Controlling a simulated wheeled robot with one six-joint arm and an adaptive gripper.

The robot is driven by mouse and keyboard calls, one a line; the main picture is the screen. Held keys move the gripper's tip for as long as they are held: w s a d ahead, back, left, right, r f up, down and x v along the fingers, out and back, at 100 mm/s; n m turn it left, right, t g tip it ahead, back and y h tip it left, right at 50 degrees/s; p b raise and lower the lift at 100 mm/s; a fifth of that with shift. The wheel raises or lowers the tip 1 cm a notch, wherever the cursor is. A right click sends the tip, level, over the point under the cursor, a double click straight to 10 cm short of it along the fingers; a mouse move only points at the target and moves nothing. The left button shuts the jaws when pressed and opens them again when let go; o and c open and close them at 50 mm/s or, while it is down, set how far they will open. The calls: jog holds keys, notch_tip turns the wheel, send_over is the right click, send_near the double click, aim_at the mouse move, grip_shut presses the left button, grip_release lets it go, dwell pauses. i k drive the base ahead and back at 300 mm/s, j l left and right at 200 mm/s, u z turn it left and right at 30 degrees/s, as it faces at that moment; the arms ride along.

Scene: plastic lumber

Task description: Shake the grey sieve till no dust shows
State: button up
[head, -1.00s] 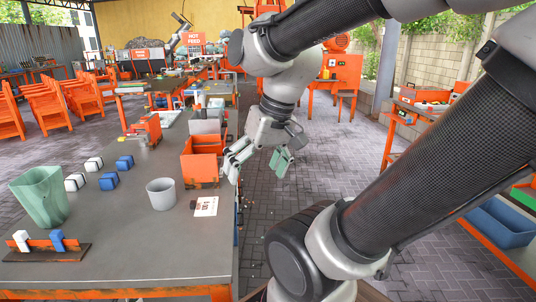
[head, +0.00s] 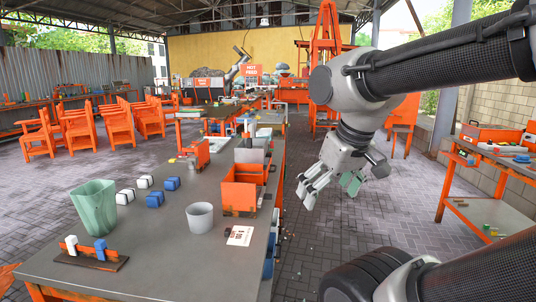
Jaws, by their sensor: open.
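A grey, round, open-topped vessel (head: 200,216) stands upright on the near bench; it is the only thing I see that could be the grey sieve. I cannot see a mesh or any dust in it at this size. My gripper (head: 332,190) is open and empty. It hangs past the bench's right edge, over the paved floor, to the right of the vessel and apart from it.
The bench (head: 160,255) also bears a green pitcher (head: 94,207), an orange bin (head: 240,197), a printed card (head: 240,236), small white and blue blocks (head: 155,200), and a rack (head: 90,257). Orange chairs (head: 118,125) stand beyond.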

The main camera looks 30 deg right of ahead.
aim_at(249, 150)
jog(key=k+l, duration=0.1)
jog(key=l, duration=0.25)
jog(key=k+l, duration=0.1)
jog(key=l, duration=0.2)
jog(key=k+l+z, duration=0.1)
jog(key=l, duration=0.25)
jog(key=k+l, duration=0.15)
jog(key=l, duration=0.2)
jog(key=i+u, duration=0.1)
jog(key=i, duration=0.3)
jog(key=i+l+u, duration=0.1)
jog(key=i, duration=0.35)
jog(key=l, duration=0.1)
